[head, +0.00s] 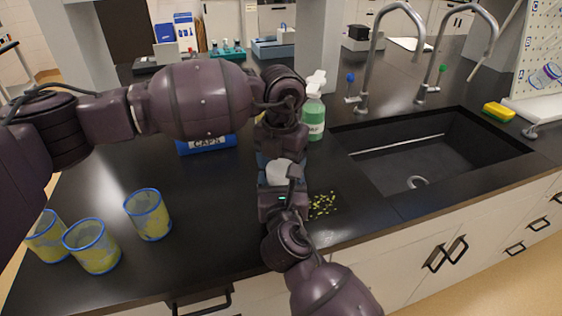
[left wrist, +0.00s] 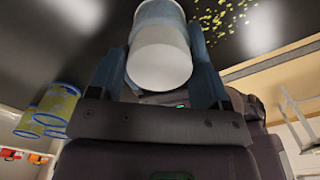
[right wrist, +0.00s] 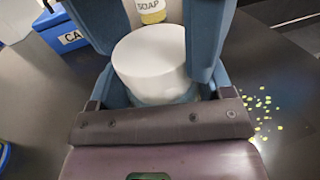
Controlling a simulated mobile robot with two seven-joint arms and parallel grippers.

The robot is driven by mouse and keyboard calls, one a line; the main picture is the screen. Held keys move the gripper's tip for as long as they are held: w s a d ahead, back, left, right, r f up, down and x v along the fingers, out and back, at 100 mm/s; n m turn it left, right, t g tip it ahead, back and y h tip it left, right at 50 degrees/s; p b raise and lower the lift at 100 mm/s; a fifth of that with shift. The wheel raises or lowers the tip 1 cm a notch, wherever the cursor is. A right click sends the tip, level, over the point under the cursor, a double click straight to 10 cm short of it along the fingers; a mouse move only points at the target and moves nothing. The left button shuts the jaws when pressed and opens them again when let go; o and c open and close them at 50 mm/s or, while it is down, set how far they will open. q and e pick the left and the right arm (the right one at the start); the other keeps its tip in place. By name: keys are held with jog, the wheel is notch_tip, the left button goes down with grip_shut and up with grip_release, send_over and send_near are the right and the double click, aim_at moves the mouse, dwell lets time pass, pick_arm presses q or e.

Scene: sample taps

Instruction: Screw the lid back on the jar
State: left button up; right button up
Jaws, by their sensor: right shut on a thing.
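The white lid (head: 281,172) sits on top of the jar at the front of the counter; I cannot tell how tightly. The lid also shows in the right wrist view (right wrist: 150,58), with the paler jar body (right wrist: 170,96) just below it. My right gripper (head: 283,192) comes in from the front and is shut on the jar, which stands upright. My left gripper (head: 268,162) is at the lid from the far side. In the left wrist view its fingers (left wrist: 158,75) are apart, one on each side of the white lid (left wrist: 160,60). Contact is unclear.
Yellow-green bits (head: 323,205) lie scattered right of the jar. Three blue-rimmed cups (head: 150,216) stand at the left. A blue CAPS bin (head: 207,146) and a green soap bottle (head: 314,115) stand behind. The sink (head: 430,155) is at the right.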

pick_arm(q)
jog(key=c, duration=0.5)
jog(key=shift+c, duration=0.2)
jog(key=shift+m, duration=1.6)
jog(key=o, duration=1)
jog(key=shift+s+d, duration=0.1)
